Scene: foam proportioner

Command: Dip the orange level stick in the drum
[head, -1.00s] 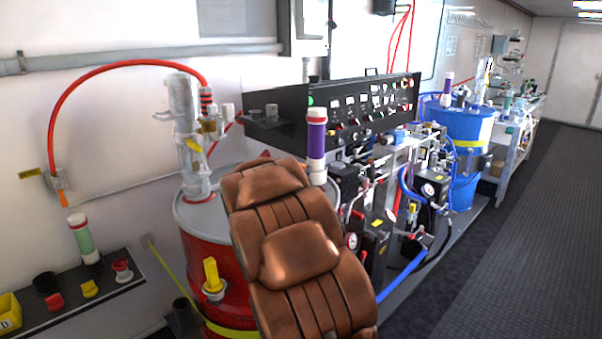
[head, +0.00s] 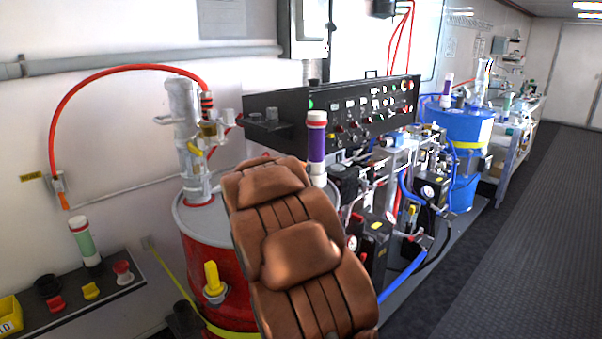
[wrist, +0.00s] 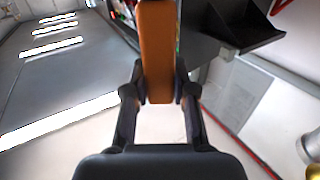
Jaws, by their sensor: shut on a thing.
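The orange level stick (wrist: 158,50) stands between the fingers of my gripper (wrist: 160,90) in the wrist view. Both dark fingers are shut on its lower end, and it extends toward the top of the picture. In the head view I cannot make out the gripper or the stick. A red drum (head: 212,255) with a grey lid stands left of centre, its right side hidden. A pump with a clear body rises from its lid. A blue drum (head: 462,135) with a yellow band stands farther back on the right. I cannot tell how far the stick is from either drum.
A black shelf (head: 75,310) at lower left holds a green tube (head: 83,242) and several caps. A red hose (head: 95,78) arches over the red drum. A control panel (head: 365,112) and pipework fill the centre. The floor (head: 520,240) at right is clear.

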